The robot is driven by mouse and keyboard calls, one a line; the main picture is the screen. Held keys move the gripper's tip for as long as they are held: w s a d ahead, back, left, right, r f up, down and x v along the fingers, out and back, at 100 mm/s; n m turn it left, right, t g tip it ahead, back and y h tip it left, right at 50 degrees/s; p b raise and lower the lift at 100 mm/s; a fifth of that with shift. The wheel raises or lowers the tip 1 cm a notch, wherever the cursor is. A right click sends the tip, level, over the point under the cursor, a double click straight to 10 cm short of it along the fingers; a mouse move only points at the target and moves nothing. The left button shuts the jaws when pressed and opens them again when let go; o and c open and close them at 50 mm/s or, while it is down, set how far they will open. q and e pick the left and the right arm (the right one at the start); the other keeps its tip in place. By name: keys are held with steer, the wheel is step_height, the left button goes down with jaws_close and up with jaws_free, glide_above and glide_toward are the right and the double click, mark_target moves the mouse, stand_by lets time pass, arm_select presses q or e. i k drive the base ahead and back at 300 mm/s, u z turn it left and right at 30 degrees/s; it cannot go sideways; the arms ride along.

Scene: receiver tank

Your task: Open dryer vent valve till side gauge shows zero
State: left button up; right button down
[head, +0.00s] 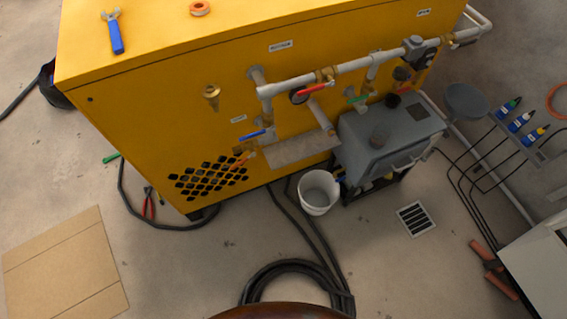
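Several lever valves show on the front of a yellow cabinet (150,110): a red lever (314,89), a green lever (357,100), a blue lever (252,135) and a small orange-red lever (240,161). I cannot tell which is the dryer vent valve; the labels are too small to read. A dark round fitting (297,97) sits partly behind the red lever, and another (402,74) is farther right. Either might be a gauge; no dial reading is visible. A grey box unit (400,125) stands against the cabinet. Neither gripper is in view.
A white bucket (319,192) stands below the valves. Black hoses (285,268) cross the floor in front. A grey pipe (340,69) runs along the cabinet. Bottles (519,121) stand at right, a floor drain (416,218) nearby. Cardboard (65,265) lies at left.

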mark_target(253, 154)
steer(key=z, duration=0.1)
steer(key=k, duration=0.9)
steer(key=u, duration=1)
steer(key=i, duration=0.45)
steer(key=z, duration=0.15)
